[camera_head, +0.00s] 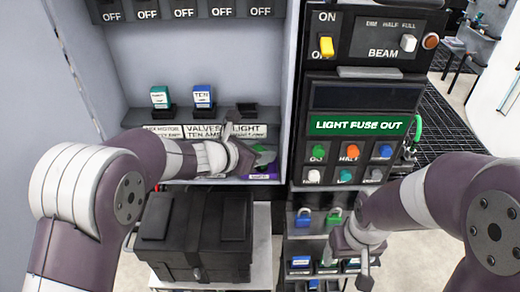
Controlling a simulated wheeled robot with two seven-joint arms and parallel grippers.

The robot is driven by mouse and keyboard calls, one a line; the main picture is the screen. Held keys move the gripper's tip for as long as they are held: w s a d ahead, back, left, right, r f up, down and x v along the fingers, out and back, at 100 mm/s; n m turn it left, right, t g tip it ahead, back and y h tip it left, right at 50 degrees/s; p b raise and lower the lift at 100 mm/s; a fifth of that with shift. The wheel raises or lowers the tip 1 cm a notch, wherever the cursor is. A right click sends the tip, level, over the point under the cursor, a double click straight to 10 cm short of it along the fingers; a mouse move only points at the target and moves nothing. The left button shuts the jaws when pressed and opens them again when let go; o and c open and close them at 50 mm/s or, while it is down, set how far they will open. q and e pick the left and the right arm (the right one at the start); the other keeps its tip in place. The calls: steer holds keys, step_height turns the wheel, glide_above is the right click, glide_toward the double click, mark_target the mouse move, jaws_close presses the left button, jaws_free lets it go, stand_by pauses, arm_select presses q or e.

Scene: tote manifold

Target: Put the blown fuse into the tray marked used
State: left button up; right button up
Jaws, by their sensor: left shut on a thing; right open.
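My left gripper (248,158) is shut on a small green thing (265,156), likely a fuse, just below the shelf of fuse holders. The gripper hides much of it. Above it, the holder over the "LIGHT" label (246,110) looks empty. A green fuse (160,97) and a blue fuse marked "TEN" (203,96) stand in the holders to its left. A purple label (264,171) shows just under the held thing; I cannot read it, and no tray marked used can be made out. My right gripper (354,264) is open and empty, low at the right.
A display (358,125) reads "LIGHT FUSE OUT". A black case (196,235) stands below my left arm. Blue (304,216) and green (334,215) padlock-like items sit on a rack at lower middle, with blue-topped pieces (300,262) below. Switches reading OFF line the top.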

arm_select(q)
steer(key=shift+a+f, duration=0.15)
steer(key=shift+f, duration=0.05)
steer(key=o, duration=0.8)
steer(key=shift+w+a, duration=0.1)
steer(key=shift+w, duration=0.05)
steer(key=shift+o, duration=1.3)
steer(key=shift+w, duration=0.1)
steer(key=shift+d, duration=0.25)
steer(key=shift+a, duration=0.1)
